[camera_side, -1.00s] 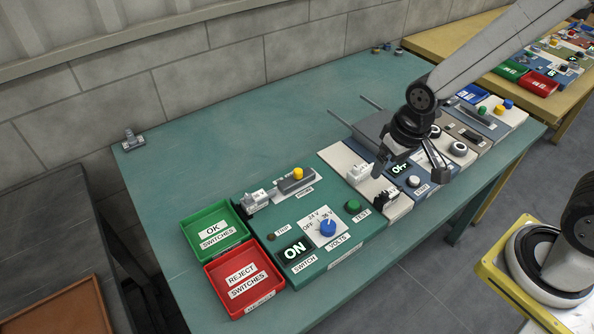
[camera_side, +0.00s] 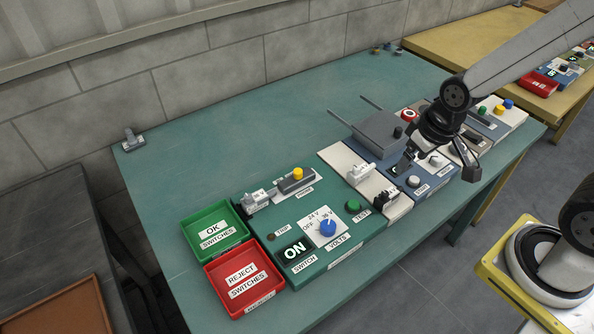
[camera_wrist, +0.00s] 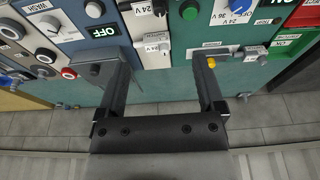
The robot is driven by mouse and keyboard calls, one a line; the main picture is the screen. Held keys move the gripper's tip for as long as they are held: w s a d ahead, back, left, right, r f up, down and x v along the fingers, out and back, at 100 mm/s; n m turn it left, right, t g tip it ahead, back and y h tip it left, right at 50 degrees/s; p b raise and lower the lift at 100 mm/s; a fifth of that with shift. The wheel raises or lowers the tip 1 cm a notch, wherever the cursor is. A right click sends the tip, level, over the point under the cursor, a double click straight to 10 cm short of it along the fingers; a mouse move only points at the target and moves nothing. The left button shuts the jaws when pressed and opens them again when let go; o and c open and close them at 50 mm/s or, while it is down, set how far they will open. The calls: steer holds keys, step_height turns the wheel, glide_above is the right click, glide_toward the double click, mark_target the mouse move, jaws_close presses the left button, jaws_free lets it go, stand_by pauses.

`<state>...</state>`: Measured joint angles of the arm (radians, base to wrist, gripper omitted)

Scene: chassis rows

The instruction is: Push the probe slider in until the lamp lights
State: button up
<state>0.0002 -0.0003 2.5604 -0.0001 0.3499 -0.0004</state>
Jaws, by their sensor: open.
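The probe slider (camera_side: 297,181) is a dark grey block with a yellow knob on the green panel (camera_side: 330,262), by a label reading PROBE. A pale grey fitting (camera_side: 257,198) is to its left, with a light strip between them. The yellow knob (camera_wrist: 211,62) shows beside the right finger in the wrist view. A small round TRIP spot (camera_side: 271,237) looks dark; I cannot tell whether it is the task's lamp. The SWITCH display (camera_side: 294,251) reads ON. My gripper (camera_side: 438,168) is open and empty, above the blue panel, well right of the slider.
The green OK tray (camera_side: 215,240) and red REJECT tray (camera_side: 245,285) stand left of the panel. The panel has a blue volts knob (camera_side: 327,228) and green TEST button (camera_side: 352,206).

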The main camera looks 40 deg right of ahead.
stand_by(0.4)
steer(key=shift+c, duration=1.2)
steer(key=m+g, duration=0.2)
steer(key=m, duration=0.1)
glide_above(298, 170)
steer(key=f, duration=0.6)
steer(key=shift+s+d, duration=0.35)
steer(key=shift+w+a+f+g, duration=0.3)
steer(key=shift+w+a, duration=0.05)
steer(key=shift+a, duration=0.05)
steer(key=shift+f, duration=0.1)
steer(key=shift+f, duration=3.85)
